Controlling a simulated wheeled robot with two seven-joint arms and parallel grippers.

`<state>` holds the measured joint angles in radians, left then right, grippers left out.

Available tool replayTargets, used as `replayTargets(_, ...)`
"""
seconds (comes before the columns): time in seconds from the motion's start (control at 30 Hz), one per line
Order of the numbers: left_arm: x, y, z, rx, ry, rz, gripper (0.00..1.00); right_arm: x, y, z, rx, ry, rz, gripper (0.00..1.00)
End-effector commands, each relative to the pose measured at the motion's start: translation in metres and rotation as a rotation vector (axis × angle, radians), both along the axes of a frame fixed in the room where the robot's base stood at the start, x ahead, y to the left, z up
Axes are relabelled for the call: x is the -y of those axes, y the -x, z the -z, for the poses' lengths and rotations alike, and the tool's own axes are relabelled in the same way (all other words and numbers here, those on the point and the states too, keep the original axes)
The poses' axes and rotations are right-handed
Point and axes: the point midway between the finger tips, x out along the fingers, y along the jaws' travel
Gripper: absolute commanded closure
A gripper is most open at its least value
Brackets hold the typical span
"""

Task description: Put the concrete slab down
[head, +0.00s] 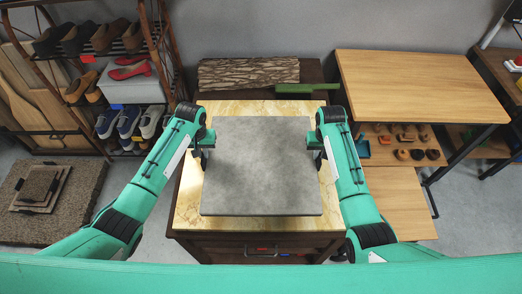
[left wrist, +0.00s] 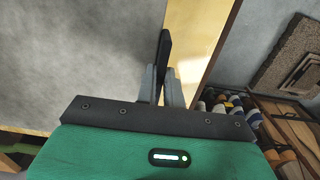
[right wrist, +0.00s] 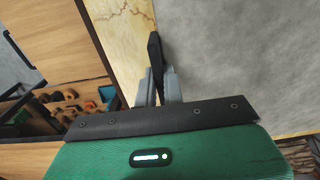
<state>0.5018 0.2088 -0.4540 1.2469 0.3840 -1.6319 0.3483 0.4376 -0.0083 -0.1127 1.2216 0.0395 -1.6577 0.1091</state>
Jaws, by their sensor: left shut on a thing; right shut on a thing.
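The concrete slab (head: 260,170) is a large grey square plate in the middle of the head view, above the yellow marble top of a dark wooden cabinet (head: 187,200). My left gripper (head: 203,158) is shut on the slab's left edge. My right gripper (head: 318,157) is shut on its right edge. The slab also fills much of the left wrist view (left wrist: 70,50) and the right wrist view (right wrist: 240,60). I cannot tell whether its underside touches the marble.
Behind it lie a bark-textured board (head: 248,72) and a green object (head: 293,88). A shoe rack (head: 110,85) stands left, a wooden table (head: 420,85) right. A brown mat (head: 45,200) with stacked small boards lies at the left. Marble shows around the slab.

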Motion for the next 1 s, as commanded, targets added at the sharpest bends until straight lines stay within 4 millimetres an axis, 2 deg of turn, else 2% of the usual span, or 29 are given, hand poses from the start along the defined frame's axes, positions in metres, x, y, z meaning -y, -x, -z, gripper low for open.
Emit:
replayTargets(0.47,-0.002,-0.002,-0.001,0.003,-0.002,-0.002,1.00,0.002,-0.002,-0.002,0.005,0.002,0.002,1.00)
replayTargets(1.0,-0.002,-0.001,0.019,0.003,-0.002,-0.002,1.00,0.002,-0.002,0.019,0.003,0.002,0.002,1.00)
